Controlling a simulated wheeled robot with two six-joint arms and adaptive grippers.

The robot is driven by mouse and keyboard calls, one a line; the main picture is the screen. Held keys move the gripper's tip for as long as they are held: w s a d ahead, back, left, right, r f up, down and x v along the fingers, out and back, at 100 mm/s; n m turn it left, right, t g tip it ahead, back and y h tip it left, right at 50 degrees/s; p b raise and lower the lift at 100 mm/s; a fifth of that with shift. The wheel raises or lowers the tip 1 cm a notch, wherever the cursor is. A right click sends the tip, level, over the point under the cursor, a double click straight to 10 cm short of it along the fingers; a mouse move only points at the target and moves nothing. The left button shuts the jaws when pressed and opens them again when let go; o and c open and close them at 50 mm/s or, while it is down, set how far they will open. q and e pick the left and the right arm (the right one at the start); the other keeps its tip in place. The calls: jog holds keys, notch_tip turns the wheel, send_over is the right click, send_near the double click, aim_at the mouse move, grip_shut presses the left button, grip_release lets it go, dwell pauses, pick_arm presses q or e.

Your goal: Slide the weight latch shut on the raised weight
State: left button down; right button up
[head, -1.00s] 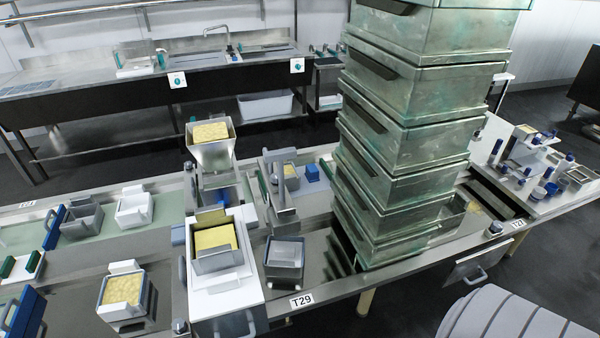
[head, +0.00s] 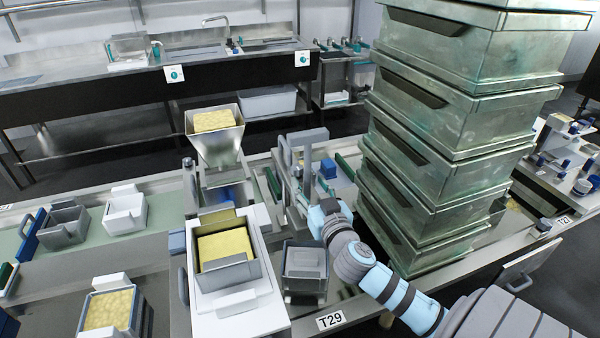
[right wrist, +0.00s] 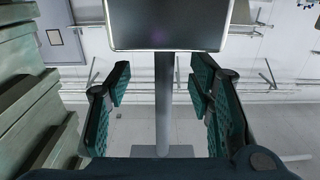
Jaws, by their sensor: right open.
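A grey upright post (head: 307,167) with a light grey head (head: 307,137) stands on the bench between the hopper and the stacked bins. My right gripper (head: 302,182) is at this post, its arm reaching in from the lower right. In the right wrist view my right gripper (right wrist: 159,82) is open, with its teal padded fingers apart on either side of the grey post (right wrist: 164,100). A dark panel with a pale rim (right wrist: 170,22) crosses the top of that view. I cannot tell which part is the latch or the weight. My left gripper is out of view.
Tall stacked metal bins (head: 450,120) stand close to the right of my right arm. A hopper holding a yellow block (head: 214,121) is at the left. A white unit with a yellow block (head: 225,246) and a grey box (head: 304,262) are nearer the front.

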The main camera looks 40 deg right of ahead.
aim_at(299, 171)
jog(key=x, duration=0.6)
jog(key=shift+a+f, duration=0.15)
jog(key=shift+f, duration=0.05)
jog(key=shift+w+r, duration=0.1)
jog(key=shift+w, duration=0.25)
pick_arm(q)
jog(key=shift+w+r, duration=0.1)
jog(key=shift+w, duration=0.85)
pick_arm(e)
grip_shut()
